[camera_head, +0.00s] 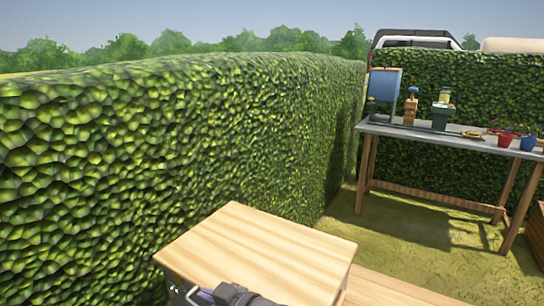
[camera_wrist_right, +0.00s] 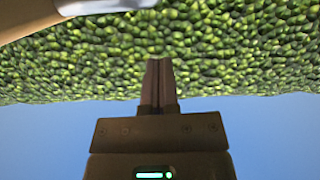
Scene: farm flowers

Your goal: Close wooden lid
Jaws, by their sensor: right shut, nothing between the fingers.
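The wooden lid (camera_head: 265,245) is a flat, light panel at the bottom centre of the head view. A metal handle (camera_head: 191,294) shows below its left front edge. My right gripper (camera_head: 206,296) is low in front of the lid, beside the handle, partly cut off by the frame's lower edge. In the right wrist view its fingers (camera_wrist_right: 160,80) are together with nothing between them. A pale edge with a metal handle (camera_wrist_right: 105,5) shows at that view's top left. I cannot tell whether the gripper touches the lid. My left gripper is not in view.
A tall green hedge (camera_head: 170,150) runs along the left, close behind the lid. A wooden plank surface (camera_head: 385,290) lies to the lid's right. A grey-topped table (camera_head: 430,137) with pots and tools stands at the right. Grass (camera_head: 400,235) lies open between.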

